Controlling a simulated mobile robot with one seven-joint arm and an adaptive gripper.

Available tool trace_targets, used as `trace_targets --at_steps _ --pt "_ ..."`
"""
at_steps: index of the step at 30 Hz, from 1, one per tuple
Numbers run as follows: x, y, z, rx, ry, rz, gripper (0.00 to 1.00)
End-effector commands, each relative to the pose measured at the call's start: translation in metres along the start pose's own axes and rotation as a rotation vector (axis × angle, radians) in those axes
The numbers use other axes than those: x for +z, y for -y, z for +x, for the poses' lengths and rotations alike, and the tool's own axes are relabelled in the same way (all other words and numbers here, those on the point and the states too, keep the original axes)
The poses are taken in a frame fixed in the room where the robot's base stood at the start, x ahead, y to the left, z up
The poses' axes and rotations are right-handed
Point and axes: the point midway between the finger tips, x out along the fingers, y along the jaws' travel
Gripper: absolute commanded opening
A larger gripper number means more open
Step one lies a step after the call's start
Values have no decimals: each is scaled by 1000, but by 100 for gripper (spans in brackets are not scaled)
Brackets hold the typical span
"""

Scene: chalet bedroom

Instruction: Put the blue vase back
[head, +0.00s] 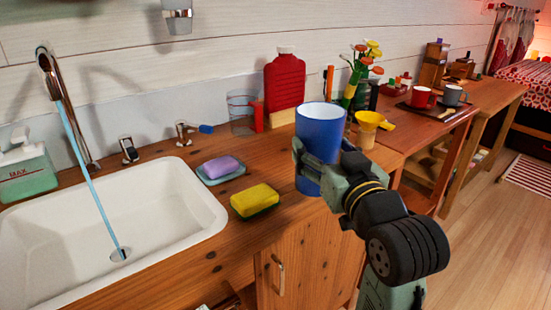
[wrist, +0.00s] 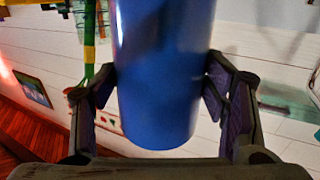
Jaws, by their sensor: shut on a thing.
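The blue vase (head: 320,135) is a plain cylinder with a white inside, upright in the head view. My gripper (head: 318,170) is shut on it, with a finger on each side. The vase looks held at the right end of the wooden sink counter; whether its base touches anything is hard to tell. In the wrist view the blue vase (wrist: 165,70) fills the middle between the two finger pads of my gripper (wrist: 160,95).
A sink (head: 120,230) with running water is at left. A sponge (head: 255,198), purple soap (head: 221,167), red bottle (head: 284,85), clear glass (head: 241,113), yellow funnel (head: 368,125) and flowers (head: 360,70) stand nearby. Red (head: 422,97) and grey mugs (head: 452,95) sit farther right.

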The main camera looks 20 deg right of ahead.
Motion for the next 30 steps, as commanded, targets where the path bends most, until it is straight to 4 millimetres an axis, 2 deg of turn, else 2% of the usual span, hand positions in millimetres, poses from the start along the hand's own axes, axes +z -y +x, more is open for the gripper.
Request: trace_targets --at_steps 5,15,21,25,30 --pt "0 4 24 -5 -1 2 21" --pt "6 13 105 -3 -1 0 21" --pt "10 16 143 -1 -3 -1 21" --pt "12 18 155 -1 -5 -1 21" --pt "22 17 158 1 -3 1 21"
